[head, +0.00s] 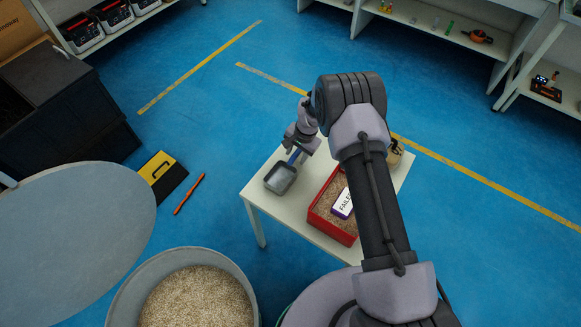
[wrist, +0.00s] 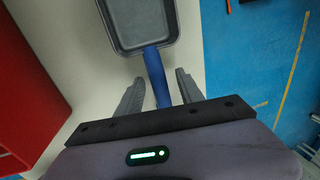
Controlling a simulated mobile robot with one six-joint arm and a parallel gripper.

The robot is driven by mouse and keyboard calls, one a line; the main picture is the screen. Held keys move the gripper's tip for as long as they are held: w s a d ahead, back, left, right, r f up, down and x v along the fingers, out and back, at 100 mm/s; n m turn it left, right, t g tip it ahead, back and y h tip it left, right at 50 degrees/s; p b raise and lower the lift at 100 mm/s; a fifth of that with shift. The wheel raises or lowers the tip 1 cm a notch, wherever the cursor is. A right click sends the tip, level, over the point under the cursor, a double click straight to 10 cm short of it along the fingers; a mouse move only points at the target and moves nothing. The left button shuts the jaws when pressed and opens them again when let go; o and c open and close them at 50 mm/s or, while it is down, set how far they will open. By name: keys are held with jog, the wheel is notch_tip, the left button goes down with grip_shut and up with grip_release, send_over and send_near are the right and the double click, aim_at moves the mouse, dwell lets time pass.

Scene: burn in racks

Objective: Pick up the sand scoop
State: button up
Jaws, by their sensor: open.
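The sand scoop, with a grey pan (head: 280,178) and a blue handle (head: 295,156), lies on the left end of a small white table (head: 262,199). In the wrist view the pan (wrist: 142,24) is at the top and the blue handle (wrist: 156,76) runs down between the two fingers. My gripper (wrist: 159,82) is open, with one finger on each side of the handle and gaps showing on both sides. In the head view my gripper (head: 298,146) is at the handle end; its fingers are partly hidden there.
A red bin (head: 346,236) of sand-like grains with a "FAILED" label stands right of the scoop; its wall (wrist: 27,85) shows at left in the wrist view. A round tub (head: 122,290) of grains, a yellow-black tool (head: 162,176) and an orange stick (head: 189,194) are on the floor.

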jog(key=shift+r, duration=0.15)
jog(key=shift+c, duration=0.8)
grip_shut()
